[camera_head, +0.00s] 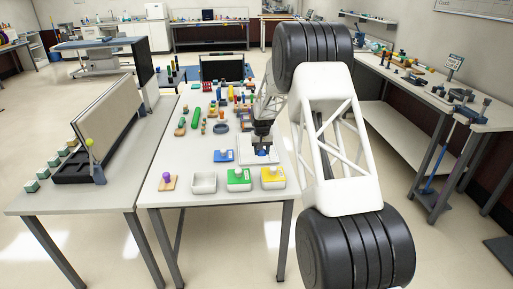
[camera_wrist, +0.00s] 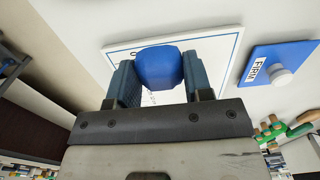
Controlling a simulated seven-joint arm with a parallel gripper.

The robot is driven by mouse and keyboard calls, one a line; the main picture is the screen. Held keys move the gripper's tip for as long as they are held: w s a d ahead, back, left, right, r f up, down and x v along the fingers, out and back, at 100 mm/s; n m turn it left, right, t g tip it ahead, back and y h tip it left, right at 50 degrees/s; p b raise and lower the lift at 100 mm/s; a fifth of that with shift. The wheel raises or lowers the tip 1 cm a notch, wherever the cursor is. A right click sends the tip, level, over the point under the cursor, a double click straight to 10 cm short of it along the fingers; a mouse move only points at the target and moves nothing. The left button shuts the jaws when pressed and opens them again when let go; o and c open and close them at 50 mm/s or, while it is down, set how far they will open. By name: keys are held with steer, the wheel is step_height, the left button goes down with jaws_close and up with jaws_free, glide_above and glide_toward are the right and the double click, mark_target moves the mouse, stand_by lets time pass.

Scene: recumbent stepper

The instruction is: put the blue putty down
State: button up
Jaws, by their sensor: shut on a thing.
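The blue putty (camera_wrist: 160,67) is a rounded lump held between the two fingers of my gripper (camera_wrist: 158,82) in the wrist view. My gripper is shut on it. In the head view my gripper (camera_head: 262,148) is over the white board (camera_head: 270,158) at the right side of the middle table. The white board (camera_wrist: 222,52), with a thin blue border and some dark print, lies behind the putty in the wrist view. I cannot tell whether the putty touches the board or is just above it.
A blue plate (camera_head: 223,156) marked FIRM, with a pale knob, lies left of the board. A white tray (camera_head: 204,188), a green container (camera_head: 239,185), a yellow container (camera_head: 273,184) and a purple ball (camera_head: 168,177) line the front edge. Several small coloured objects crowd the back.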

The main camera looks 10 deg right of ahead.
steer(key=shift+w+a+f, duration=0.15)
steer(key=shift+w+f, duration=0.1)
steer(key=shift+w, duration=2.4)
steer(key=shift+w+a+f, duration=0.15)
steer(key=shift+w+f, duration=0.05)
steer(key=shift+w, duration=2.5)
steer(key=shift+w+a+f, duration=0.15)
steer(key=shift+w+f, duration=0.1)
steer(key=shift+w, duration=2.4)
steer(key=shift+f, duration=1.8)
steer(key=shift+f, duration=0.1)
steer(key=o, duration=0.9)
steer(key=shift+r, duration=6.1)
